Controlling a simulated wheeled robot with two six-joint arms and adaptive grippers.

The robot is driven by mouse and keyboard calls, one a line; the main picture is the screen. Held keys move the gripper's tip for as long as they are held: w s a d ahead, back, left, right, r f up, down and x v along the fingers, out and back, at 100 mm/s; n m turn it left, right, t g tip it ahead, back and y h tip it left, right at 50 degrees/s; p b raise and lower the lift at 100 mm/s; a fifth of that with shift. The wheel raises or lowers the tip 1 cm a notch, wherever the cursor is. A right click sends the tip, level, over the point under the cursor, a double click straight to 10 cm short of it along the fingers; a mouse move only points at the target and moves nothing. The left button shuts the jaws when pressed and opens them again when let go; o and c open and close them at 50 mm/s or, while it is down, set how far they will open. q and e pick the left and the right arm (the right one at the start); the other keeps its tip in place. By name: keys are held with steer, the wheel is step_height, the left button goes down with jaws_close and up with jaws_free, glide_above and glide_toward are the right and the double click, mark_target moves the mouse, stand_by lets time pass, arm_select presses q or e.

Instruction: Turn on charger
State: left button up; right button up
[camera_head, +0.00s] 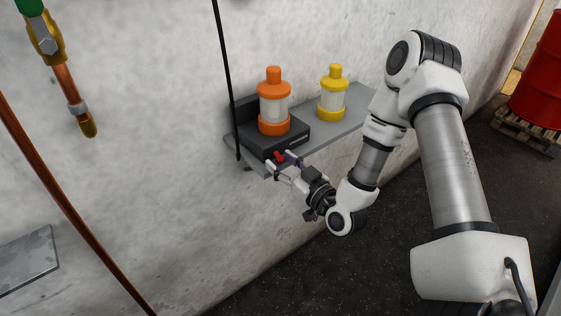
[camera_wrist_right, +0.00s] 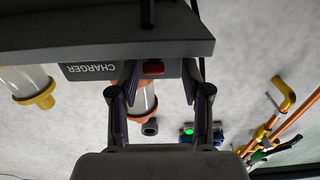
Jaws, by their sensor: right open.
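The charger (camera_head: 294,136) is a dark box on a grey wall shelf, with an orange-capped lantern-like canister (camera_head: 274,103) standing on it. Its front carries the label CHARGER, upside down in the right wrist view (camera_wrist_right: 92,70). A red switch (camera_head: 279,155) sits on that front and also shows in the right wrist view (camera_wrist_right: 153,68). My right gripper (camera_head: 283,165) is open at the charger's front, its fingertips on either side of the red switch. I cannot tell whether they touch it. The switch's on or off position is unclear. My left gripper is not in view.
A yellow canister (camera_head: 333,94) stands on the grey shelf (camera_head: 350,118), right of the charger. A black cable (camera_head: 225,60) hangs by the shelf's left end. Copper pipes (camera_head: 66,90) run along the left wall. A red drum (camera_head: 540,85) stands on a pallet at far right.

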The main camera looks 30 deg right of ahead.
steer(key=shift+w+d+f, duration=0.15)
steer(key=shift+w+d, duration=0.2)
steer(key=shift+d, duration=0.05)
steer(key=shift+a, duration=0.25)
steer(key=c, duration=0.7)
steer(key=shift+d, duration=0.15)
jaws_close()
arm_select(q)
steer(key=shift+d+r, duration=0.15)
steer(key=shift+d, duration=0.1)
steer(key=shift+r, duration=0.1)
